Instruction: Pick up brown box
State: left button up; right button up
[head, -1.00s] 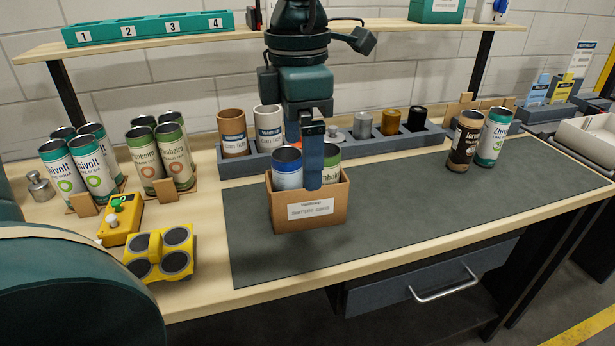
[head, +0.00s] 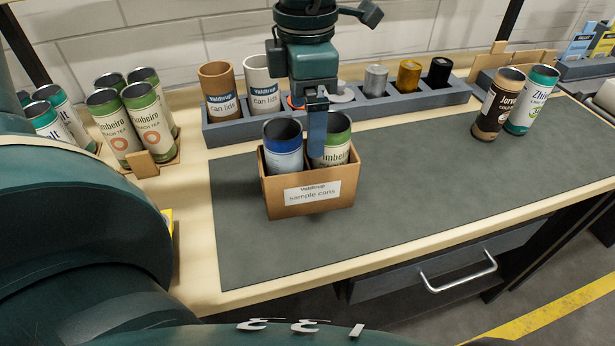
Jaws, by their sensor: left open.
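The brown cardboard box (head: 340,192), labelled "sample cans", stands upright on the dark grey mat. It holds a can with a blue band (head: 284,157) on the left and a green-topped can (head: 331,155) on the right. My left gripper (head: 317,150) comes down from above, its blue finger lined up between the two cans at the box's rim. It is open; one finger hides the other. I cannot tell whether the finger touches the box or cans. My right gripper is not in view.
A grey rack (head: 223,130) with can-lid tubes and small cylinders stands behind the box. Tea cans (head: 115,125) stand at left. Two cans (head: 497,105) stand at the mat's right end. The grey mat (head: 420,165) is clear right of the box.

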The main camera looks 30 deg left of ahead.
aim_at(302, 149)
pick_arm(q)
jog(key=f, duration=0.4)
jog(key=a+f, duration=0.1)
jog(key=f, duration=0.1)
jog(key=shift+p, duration=0.3)
jog(key=shift+d+f, duration=0.1)
jog(key=shift+f, duration=0.35)
jog(key=shift+f+b, duration=0.25)
jog(key=shift+b, duration=0.45)
jog(key=shift+c, duration=0.3)
jog(key=c, duration=1.3)
